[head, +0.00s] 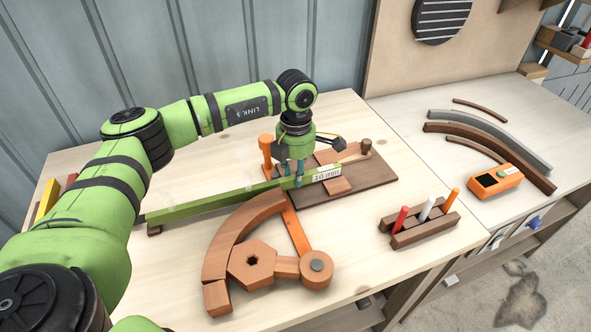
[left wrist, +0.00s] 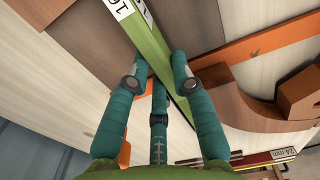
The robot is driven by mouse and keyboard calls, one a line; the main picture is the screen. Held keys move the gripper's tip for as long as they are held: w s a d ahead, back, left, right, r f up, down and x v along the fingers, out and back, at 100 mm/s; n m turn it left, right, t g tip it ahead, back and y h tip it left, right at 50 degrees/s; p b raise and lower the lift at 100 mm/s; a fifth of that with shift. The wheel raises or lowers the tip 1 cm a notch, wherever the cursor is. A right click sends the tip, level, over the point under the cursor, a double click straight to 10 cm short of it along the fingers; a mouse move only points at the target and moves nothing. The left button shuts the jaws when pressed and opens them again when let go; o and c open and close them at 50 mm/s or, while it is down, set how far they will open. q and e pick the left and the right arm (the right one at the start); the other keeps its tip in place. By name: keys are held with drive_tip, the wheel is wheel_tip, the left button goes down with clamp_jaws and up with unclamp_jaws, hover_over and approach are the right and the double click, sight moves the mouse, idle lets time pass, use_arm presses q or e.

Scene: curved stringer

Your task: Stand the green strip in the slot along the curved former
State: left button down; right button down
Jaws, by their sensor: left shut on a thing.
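The long green strip (head: 225,200) lies at a slant across the table, with a "16 mm" label at its right end. My left gripper (head: 293,181) points down and is shut on the strip near that labelled end. In the left wrist view, the strip (left wrist: 168,66) runs between the teal fingers (left wrist: 157,78). The brown curved former (head: 225,245) stands in front of the strip, apart from the gripper. I cannot make out the slot clearly. My right gripper is out of view.
A hexagonal block (head: 252,263) and an orange lever (head: 297,232) are beside the former. A brown board (head: 375,180) lies behind the lever. A small rack (head: 420,228) with coloured pegs stands right; curved strips (head: 485,142) and an orange device (head: 495,181) lie beyond.

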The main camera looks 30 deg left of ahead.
use_arm(q)
drive_tip(key=shift+f, duration=0.15)
idle(0.4)
drive_tip(key=c, duration=1)
unclamp_jaws()
wheel_tip(320, 180, up, 12)
drive_tip(key=shift+r, duration=0.1)
